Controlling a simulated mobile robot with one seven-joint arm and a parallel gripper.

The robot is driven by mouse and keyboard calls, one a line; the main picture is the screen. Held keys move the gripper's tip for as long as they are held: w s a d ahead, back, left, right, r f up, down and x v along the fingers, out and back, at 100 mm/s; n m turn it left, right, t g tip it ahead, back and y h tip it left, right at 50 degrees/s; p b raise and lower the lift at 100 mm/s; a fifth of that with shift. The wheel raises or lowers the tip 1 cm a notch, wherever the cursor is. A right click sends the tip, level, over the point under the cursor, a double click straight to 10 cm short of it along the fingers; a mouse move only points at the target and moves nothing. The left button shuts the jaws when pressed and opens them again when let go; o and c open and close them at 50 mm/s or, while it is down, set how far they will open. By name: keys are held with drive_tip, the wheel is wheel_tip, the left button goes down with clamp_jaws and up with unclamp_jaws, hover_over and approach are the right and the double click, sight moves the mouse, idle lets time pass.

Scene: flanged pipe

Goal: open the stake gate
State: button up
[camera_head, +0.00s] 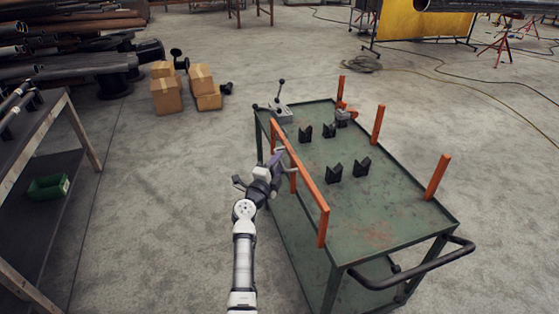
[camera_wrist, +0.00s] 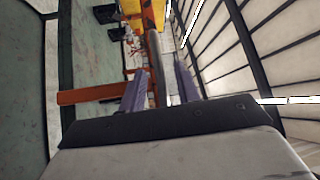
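The stake gate (camera_head: 300,180) is a long orange bar along the left edge of the green cart (camera_head: 385,215), and it stands closed along that side. An orange part of it shows at the left in the wrist view (camera_wrist: 90,95). My gripper (camera_head: 276,159) is at the outer left side of the gate, close to the bar. In the wrist view, the purple fingers (camera_wrist: 160,88) are apart.
Orange posts (camera_head: 377,125) stand along the cart's right side. Black V-blocks (camera_head: 333,172) and a grey lever device (camera_head: 279,112) sit on the cart top. A shelf (camera_head: 50,170) stands at the far left. Boxes (camera_head: 166,95) lie behind. The floor left of the cart is clear.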

drive_tip(key=shift+x, duration=0.8)
clamp_jaws()
